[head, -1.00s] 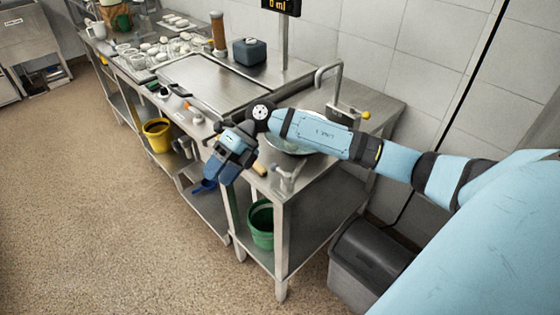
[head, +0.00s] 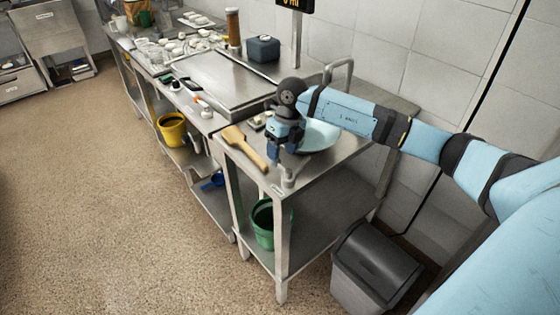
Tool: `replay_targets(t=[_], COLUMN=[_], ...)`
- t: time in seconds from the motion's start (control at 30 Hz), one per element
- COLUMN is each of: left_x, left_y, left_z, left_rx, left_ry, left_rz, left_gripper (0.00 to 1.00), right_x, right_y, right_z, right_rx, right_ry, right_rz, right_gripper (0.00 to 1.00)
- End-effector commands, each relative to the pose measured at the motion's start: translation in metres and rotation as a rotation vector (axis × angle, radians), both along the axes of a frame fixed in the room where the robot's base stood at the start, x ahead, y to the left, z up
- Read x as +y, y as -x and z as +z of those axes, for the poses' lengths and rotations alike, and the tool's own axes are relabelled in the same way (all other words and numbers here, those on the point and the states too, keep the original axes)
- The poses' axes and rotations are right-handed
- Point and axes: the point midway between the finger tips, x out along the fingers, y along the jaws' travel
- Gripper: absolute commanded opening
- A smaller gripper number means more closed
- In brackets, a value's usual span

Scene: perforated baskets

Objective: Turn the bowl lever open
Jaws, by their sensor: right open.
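The round bowl (head: 322,136) is set in the right end of the steel counter, partly hidden behind my right arm. A small grey metal fitting (head: 288,179) stands at the counter's front edge in front of the bowl; it may be the bowl lever, but its handle is not clear. My right gripper (head: 282,158) points down just above and behind this fitting, in front of the bowl. It is open, with nothing seen between its fingers. Whether it touches the fitting cannot be told. My left gripper is not in view.
A curved faucet (head: 340,72) rises behind the bowl. A green bucket (head: 264,224) stands on the lower shelf, and a grey bin (head: 374,264) on the floor at right. The floor at left is clear.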

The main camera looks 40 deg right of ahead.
Motion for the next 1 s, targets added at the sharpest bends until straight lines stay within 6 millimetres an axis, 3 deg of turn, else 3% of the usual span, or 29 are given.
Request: replay_targets(t=[0.1, 0.3, 0.63, 0.9, 1.0], left_x=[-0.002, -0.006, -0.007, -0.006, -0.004], left_y=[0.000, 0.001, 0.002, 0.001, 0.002], left_z=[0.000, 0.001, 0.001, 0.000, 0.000], left_rx=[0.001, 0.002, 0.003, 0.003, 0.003], left_ry=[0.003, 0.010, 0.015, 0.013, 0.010], left_rz=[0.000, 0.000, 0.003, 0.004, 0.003], left_gripper=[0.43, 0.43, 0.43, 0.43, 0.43], right_x=[0.004, 0.008, 0.008, 0.008, 0.008], right_y=[0.001, 0.001, 0.001, 0.000, 0.000], right_z=[-0.021, -0.039, -0.042, -0.042, -0.042], right_rx=[0.002, 0.000, -0.001, -0.001, -0.001], right_ry=[-0.001, -0.001, -0.001, -0.001, -0.001], right_rz=[-0.001, -0.001, 0.000, 0.000, 0.000], right_gripper=[0.56, 0.56, 0.56, 0.00, 0.00])
